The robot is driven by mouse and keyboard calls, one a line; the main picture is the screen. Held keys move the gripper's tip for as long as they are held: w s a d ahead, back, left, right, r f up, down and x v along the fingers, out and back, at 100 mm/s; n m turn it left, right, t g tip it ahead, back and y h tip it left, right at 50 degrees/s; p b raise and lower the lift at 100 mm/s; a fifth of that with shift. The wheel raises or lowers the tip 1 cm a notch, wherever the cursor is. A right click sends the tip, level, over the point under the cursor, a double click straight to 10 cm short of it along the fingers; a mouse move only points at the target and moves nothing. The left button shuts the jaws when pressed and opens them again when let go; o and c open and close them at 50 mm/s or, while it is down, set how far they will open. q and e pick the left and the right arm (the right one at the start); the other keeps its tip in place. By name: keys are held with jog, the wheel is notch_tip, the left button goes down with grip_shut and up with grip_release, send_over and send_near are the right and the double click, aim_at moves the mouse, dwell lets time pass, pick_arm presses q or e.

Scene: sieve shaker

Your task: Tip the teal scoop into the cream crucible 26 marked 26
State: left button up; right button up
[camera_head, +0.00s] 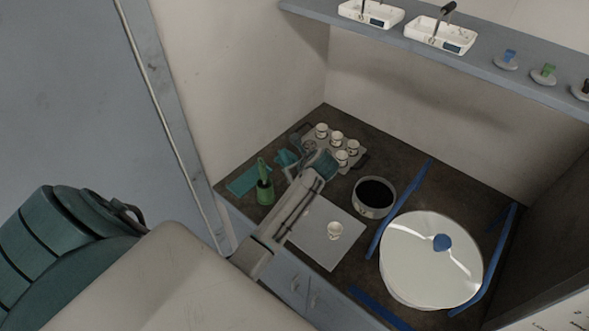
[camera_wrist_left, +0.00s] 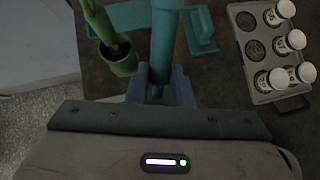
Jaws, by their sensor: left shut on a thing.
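My left gripper (camera_wrist_left: 160,85) is shut on the upright teal scoop (camera_wrist_left: 165,38); its far end runs out of the top of the left wrist view. In the head view my left gripper (camera_head: 297,150) is at the back left of the bench, beside the crucible tray, and partly hidden by my wrist. Several cream crucibles (camera_head: 336,136) stand in the tray (camera_head: 311,149). My right gripper is not in view.
A green pot (camera_head: 265,194) with a green tool stands left of my arm, near a teal flat piece (camera_head: 243,180). A dark-filled round pan (camera_head: 374,196) and a large pale round lid (camera_head: 425,262) with a blue knob are to the right. Blue strips flank the lid.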

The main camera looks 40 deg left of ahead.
pick_arm(q)
jog(key=shift+a+r+h, duration=0.1)
jog(key=shift+a+h, duration=0.15)
jog(key=shift+h, duration=0.15)
jog(key=h, duration=0.1)
jog(key=g+h, duration=0.1)
jog(key=a+h, duration=0.1)
jog(key=shift+w+f, duration=0.25)
jog(key=shift+f, duration=0.15)
jog(key=shift+g, duration=0.3)
jog(key=shift+h, duration=0.3)
jog(key=shift+a+f+g+h, duration=0.2)
jog(key=shift+g+h, duration=0.1)
jog(key=shift+h, duration=0.5)
jog(key=shift+w+a+f+g+h, duration=0.1)
jog(key=shift+a+f+g+h, duration=0.15)
jog(key=shift+h, duration=0.65)
jog(key=shift+d, duration=0.15)
